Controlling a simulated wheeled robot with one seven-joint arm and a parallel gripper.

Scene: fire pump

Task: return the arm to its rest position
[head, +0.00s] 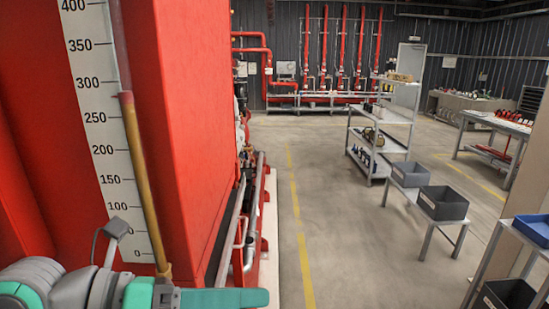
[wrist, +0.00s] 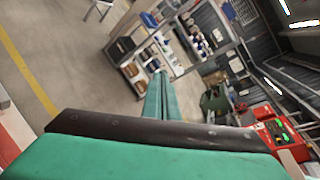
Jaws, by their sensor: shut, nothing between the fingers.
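My arm shows at the lower left of the head view, grey and teal. It stretches to the right, low in front of the red tank (head: 182,130). My gripper (head: 262,298) is at its end, near the bottom edge of the picture. In the wrist view my gripper (wrist: 160,78) shows as two teal fingers lying together. It is shut and empty, and points over open floor toward shelving. Most of the arm is outside the head view.
The tank's scale (head: 105,140) and level tube (head: 142,180) stand close behind my arm. Pump pipes (head: 248,230) run right of the tank. Dark bins (head: 443,203) on a bench and a shelf trolley (head: 380,140) stand farther right. The middle floor (head: 350,230) is clear.

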